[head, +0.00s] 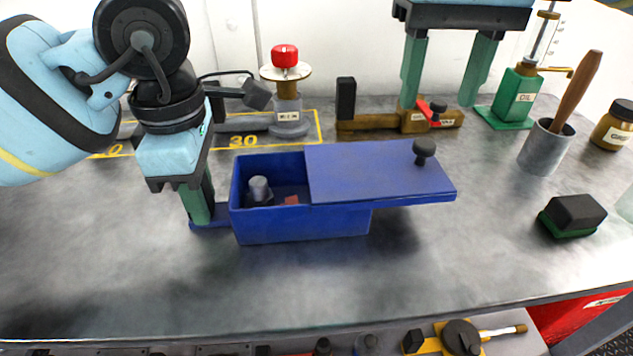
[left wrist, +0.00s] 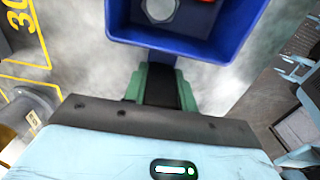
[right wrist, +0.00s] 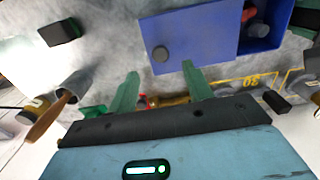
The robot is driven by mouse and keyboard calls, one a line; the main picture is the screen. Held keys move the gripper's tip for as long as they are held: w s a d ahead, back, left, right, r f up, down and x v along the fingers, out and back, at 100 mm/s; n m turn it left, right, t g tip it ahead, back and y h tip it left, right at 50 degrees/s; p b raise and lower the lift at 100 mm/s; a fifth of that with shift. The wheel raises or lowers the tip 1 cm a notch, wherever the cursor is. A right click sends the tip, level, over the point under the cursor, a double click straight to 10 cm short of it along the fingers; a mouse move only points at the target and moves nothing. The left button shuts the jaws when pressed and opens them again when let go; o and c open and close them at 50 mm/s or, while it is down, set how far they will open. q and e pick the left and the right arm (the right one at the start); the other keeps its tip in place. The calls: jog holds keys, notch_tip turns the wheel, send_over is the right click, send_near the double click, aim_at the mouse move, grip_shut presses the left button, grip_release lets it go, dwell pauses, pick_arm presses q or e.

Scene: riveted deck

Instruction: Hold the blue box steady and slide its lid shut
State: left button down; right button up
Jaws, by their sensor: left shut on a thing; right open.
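The blue box (head: 300,224) stands on the grey metal bench in the head view. Its blue lid (head: 372,172) is slid to the right, overhanging that end, with a dark round knob (head: 424,150) near its right end. My left gripper (head: 203,218) is shut on a tab at the box's left end; the grip also shows in the left wrist view (left wrist: 165,88). My right gripper (head: 440,100) is open and empty, above and behind the lid.
A red-topped valve (head: 286,90) stands behind the box. To the right are a green oil can (head: 516,95), a grey cup with a wooden handle (head: 547,145) and a black-green brush (head: 573,215). The bench front is clear.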

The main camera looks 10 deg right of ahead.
aim_at(424, 143)
jog(key=shift+f, duration=3.1)
jog(key=c, duration=1.1)
jog(key=shift+o, duration=0.2)
jog(key=shift+a, duration=0.1)
jog(key=shift+s+a, duration=0.1)
jog(key=shift+a, duration=4.2)
jog(key=o, duration=1)
jog(key=shift+o, duration=0.2)
jog(key=shift+r, duration=0.15)
notch_tip(424, 143, up, 12)
